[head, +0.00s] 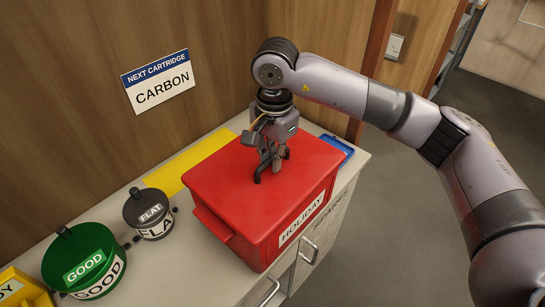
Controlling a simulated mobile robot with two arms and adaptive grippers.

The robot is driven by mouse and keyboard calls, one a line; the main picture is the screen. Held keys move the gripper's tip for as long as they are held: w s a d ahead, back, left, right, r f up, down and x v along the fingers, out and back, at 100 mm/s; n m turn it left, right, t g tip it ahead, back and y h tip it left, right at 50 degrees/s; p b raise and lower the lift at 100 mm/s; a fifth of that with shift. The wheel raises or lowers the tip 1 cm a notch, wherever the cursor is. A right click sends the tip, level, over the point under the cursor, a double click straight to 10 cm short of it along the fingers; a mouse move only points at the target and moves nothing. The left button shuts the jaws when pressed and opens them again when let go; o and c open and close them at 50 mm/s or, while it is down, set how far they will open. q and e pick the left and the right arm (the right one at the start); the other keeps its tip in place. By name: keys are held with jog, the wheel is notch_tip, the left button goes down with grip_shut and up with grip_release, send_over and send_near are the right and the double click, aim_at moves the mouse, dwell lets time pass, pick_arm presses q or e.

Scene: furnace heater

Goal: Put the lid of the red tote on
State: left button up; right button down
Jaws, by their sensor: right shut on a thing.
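The red tote (250,228) stands on the counter with a "HOLIDAY" label on its front. Its flat red lid (235,182) lies over its top, and I cannot tell whether it is fully seated all round. My right gripper (270,165) points down over the lid's middle and is shut on the lid's dark handle (259,176), partly hidden by the fingers. My left gripper is not in view.
On the counter (182,268) to the left stand a small grey "FLAT" canister (142,213), a green "GOOD" canister (85,262) and a yellow bin (22,290). The wooden wall is close behind.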

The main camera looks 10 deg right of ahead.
jog(key=shift+f+b, duration=0.3)
jog(key=shift+f, duration=0.05)
jog(key=c, duration=1.6)
grip_release()
jog(key=shift+r, duration=0.15)
notch_tip(320, 180, up, 12)
jog(key=shift+s, duration=0.15)
jog(key=shift+d+f, duration=0.1)
jog(key=shift+f, duration=0.1)
